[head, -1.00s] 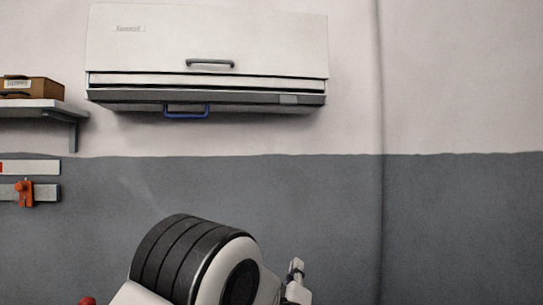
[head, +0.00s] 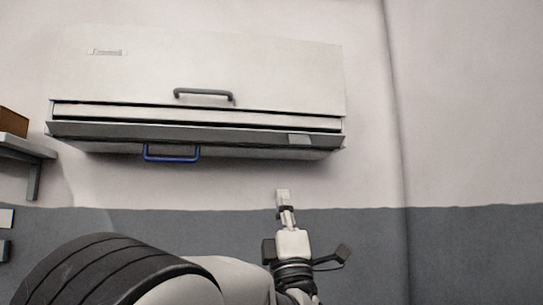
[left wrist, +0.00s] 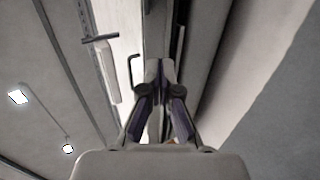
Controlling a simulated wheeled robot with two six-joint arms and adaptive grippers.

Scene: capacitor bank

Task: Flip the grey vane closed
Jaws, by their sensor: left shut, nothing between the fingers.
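The white wall unit (head: 200,65) has a grey handle (head: 204,95) on its front cover. The grey vane (head: 200,133) runs along its lower edge, with a dark slot (head: 200,116) above it. A blue handle (head: 171,155) hangs below the vane, left of centre. My left gripper (head: 283,195) is below the unit's right half, pointing up, shut and empty. It looks apart from the vane, though its depth is hard to judge. In the left wrist view the shut fingers (left wrist: 157,72) show close up. My right gripper is not in view.
A shelf (head: 28,147) with a brown box (head: 13,123) is on the wall at the left edge. Bare wall (head: 460,130) lies right of the unit. Ceiling lights (left wrist: 18,97) show in the left wrist view.

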